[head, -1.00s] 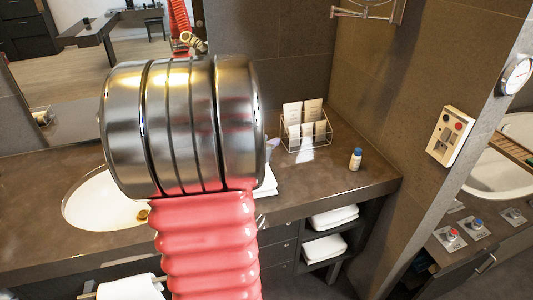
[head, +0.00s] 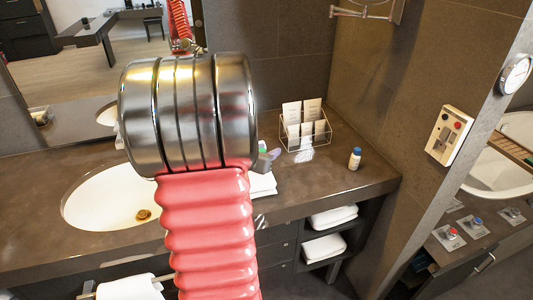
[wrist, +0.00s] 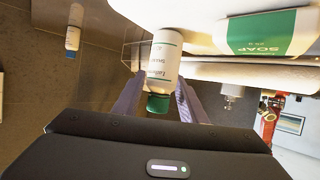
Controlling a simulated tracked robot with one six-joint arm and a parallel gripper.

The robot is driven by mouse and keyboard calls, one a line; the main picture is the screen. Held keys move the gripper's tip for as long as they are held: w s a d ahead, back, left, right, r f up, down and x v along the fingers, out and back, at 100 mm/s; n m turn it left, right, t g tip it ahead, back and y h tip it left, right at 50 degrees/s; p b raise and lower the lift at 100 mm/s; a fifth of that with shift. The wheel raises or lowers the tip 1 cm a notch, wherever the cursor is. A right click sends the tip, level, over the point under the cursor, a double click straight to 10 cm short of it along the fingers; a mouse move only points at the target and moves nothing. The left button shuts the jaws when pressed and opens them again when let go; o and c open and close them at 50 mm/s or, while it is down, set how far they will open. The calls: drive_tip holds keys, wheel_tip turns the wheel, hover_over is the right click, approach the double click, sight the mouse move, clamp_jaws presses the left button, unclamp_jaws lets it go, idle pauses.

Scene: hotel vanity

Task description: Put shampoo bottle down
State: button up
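The shampoo bottle (wrist: 163,62) is white with a green cap (wrist: 158,103). In the wrist view it lies between the two fingers of my gripper (wrist: 162,80), cap towards the camera. The fingertips meet both sides of the bottle, so my gripper looks shut on it. Whether its base touches a surface cannot be seen. In the head view my arm hides the bottle; only a small grey part of my gripper (head: 266,161) shows beside the arm, above the counter (head: 325,180).
A blue-capped bottle (head: 355,158) stands near the counter's right end, also in the wrist view (wrist: 73,30). A wire rack of cards (head: 305,132) stands at the back. White towels (head: 263,184) and a green-and-white soap box (wrist: 265,32) are close to my gripper. The sink (head: 105,195) is left.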

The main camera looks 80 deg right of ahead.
drive_tip(key=shift+o, duration=0.5)
drive_tip(key=shift+r, duration=0.15)
drive_tip(key=v, duration=1.2)
idle(0.4)
